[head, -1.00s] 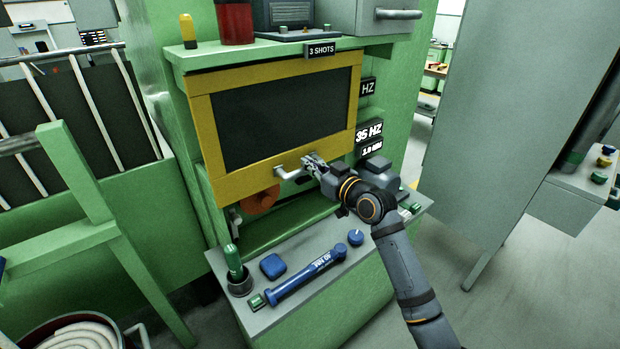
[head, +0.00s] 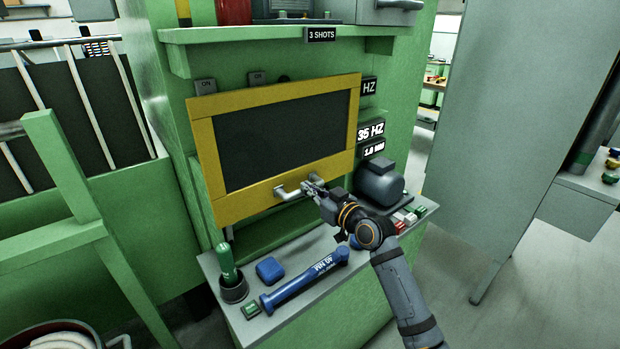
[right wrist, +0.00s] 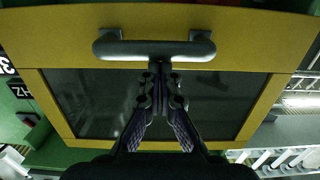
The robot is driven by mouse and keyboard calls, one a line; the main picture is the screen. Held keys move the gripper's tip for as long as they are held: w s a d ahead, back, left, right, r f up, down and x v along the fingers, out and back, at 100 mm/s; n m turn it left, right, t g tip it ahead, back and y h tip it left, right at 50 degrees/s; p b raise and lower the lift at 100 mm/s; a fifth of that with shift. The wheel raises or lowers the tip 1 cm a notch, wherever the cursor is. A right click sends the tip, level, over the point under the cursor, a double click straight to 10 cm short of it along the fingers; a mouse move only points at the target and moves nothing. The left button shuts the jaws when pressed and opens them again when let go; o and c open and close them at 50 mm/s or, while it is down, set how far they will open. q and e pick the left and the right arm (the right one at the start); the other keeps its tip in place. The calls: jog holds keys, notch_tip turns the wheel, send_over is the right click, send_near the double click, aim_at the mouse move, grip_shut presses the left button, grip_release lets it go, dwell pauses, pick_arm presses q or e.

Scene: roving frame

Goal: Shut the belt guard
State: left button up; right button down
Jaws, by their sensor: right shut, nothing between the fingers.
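The belt guard is a yellow frame (head: 232,208) around a dark panel, on the front of a green machine. In the right wrist view its yellow frame (right wrist: 230,20) and dark panel fill most of the picture. A grey bar handle (head: 290,193) sits on its lower rail; it also shows in the right wrist view (right wrist: 120,48). A gap remains between the guard's lower edge and the grey ledge. My right gripper (head: 312,184) is shut and empty, its fingertips at the handle bar; whether they touch I cannot tell. My left gripper is out of view.
On the grey ledge (head: 240,325) lie a blue tool (head: 305,280), a blue block (head: 270,271) and a green-handled item in a cup (head: 228,268). A grey motor (head: 380,182) stands right of the guard. A shelf (head: 265,35) overhangs above.

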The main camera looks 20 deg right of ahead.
notch_tip(320, 180, down, 14)
jog(key=b, duration=1)
